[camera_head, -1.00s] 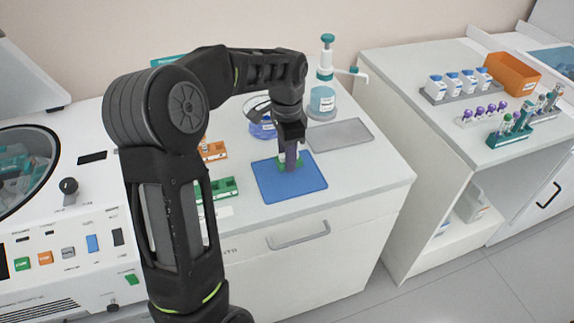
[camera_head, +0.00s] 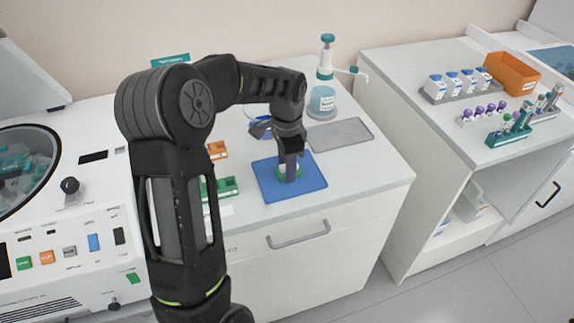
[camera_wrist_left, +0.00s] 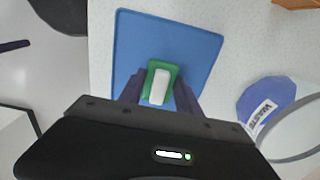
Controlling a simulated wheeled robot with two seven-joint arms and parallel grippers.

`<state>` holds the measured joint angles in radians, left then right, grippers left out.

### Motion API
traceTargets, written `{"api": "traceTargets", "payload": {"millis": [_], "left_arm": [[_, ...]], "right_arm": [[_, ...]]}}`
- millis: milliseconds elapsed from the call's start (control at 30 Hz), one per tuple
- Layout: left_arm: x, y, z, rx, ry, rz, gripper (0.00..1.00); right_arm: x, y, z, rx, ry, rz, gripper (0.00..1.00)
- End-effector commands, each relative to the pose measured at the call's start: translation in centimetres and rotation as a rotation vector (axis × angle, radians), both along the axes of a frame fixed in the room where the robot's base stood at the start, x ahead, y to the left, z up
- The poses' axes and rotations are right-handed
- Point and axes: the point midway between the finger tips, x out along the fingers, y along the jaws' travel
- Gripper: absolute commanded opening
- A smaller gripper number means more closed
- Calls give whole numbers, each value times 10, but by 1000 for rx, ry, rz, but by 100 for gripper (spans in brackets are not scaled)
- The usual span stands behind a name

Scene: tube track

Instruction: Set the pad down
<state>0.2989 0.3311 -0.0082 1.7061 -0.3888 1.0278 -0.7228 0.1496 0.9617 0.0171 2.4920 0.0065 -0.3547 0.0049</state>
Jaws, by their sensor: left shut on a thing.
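The pad (camera_wrist_left: 161,83), a small green piece with a white block on it, sits between the two fingers of my left gripper (camera_wrist_left: 162,97) in the left wrist view. In the head view my left gripper (camera_head: 289,172) points down over the blue mat (camera_head: 265,187), shut on the pad. Only slivers of green and white show there around the fingertips. The pad is over the middle of the mat; whether it touches the mat I cannot tell. My right gripper is out of view.
A grey tray (camera_head: 342,134) lies right of the mat, with a dispenser bottle (camera_head: 322,101) behind it. A green rack (camera_head: 219,188) and an orange one (camera_head: 217,150) stand left. A blue waste container (camera_wrist_left: 265,103) is beside the mat. Much of the mat is bare.

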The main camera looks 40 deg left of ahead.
Motion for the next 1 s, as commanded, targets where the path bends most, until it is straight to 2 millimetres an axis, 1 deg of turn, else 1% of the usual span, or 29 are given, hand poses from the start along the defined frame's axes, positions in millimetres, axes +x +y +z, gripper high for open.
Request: {"api": "traceTargets", "payload": {"millis": [33,67,300,567,667,733,867,1000], "left_arm": [[0,0,-3,0,1,0,8],[0,0,-3,0,0,0,42],[0,0,-2,0,1,0,61],[0,0,-1,0,0,0,62],[0,0,4,0,0,0,62],[1,0,7,0,-1,-1,62],[1,0,25,1,-3,-1,62],[1,0,53,2,-5,0,62]], "right_arm": [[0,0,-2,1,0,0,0],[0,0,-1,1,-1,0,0],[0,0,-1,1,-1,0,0],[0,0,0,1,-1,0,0],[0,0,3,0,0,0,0],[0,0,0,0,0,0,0],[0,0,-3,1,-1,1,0],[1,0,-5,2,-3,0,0]]}}
